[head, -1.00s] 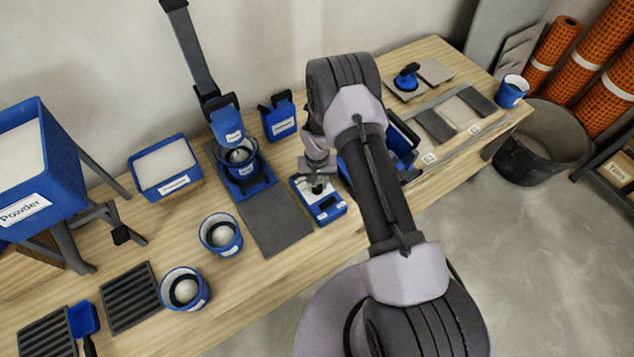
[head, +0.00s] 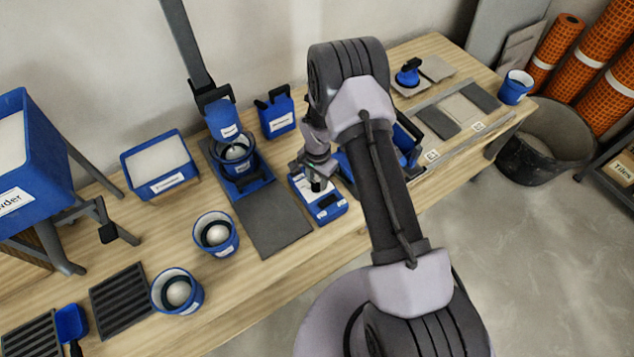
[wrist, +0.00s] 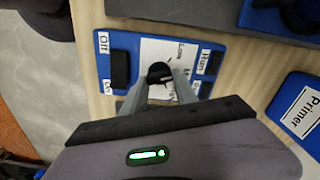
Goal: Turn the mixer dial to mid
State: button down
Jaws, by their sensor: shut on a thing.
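The mixer control box (head: 330,211) is blue with a white face and stands on the table in front of my arm; it also shows in the wrist view (wrist: 116,40). Its dial is a small round dark knob (wrist: 159,71) in the middle of the white face. "Low" is readable above the knob; the other dial labels are partly hidden by my fingers. My gripper (wrist: 160,76) is shut on the knob, one finger on each side. The head view also shows my gripper (head: 318,183) over the box. The pointer's exact setting cannot be told.
A black switch (wrist: 119,69) sits between "Off" and "On" on the box, and a "Run" label (wrist: 207,62) is on the other side. The mixer stand with its bucket (head: 236,165) is to the left. A Primer container (wrist: 301,108) is close by.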

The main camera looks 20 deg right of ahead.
aim_at(318, 183)
jog(key=shift+m+b, duration=0.85)
jog(key=shift+m, duration=0.95)
jog(key=shift+s, duration=0.1)
jog(key=c, duration=1)
grip_release()
jog(key=shift+o, duration=0.2)
notch_tip(318, 183, up, 17)
jog(key=p, duration=0.5)
jog(key=shift+r, duration=0.2)
jog(key=shift+r, duration=0.1)
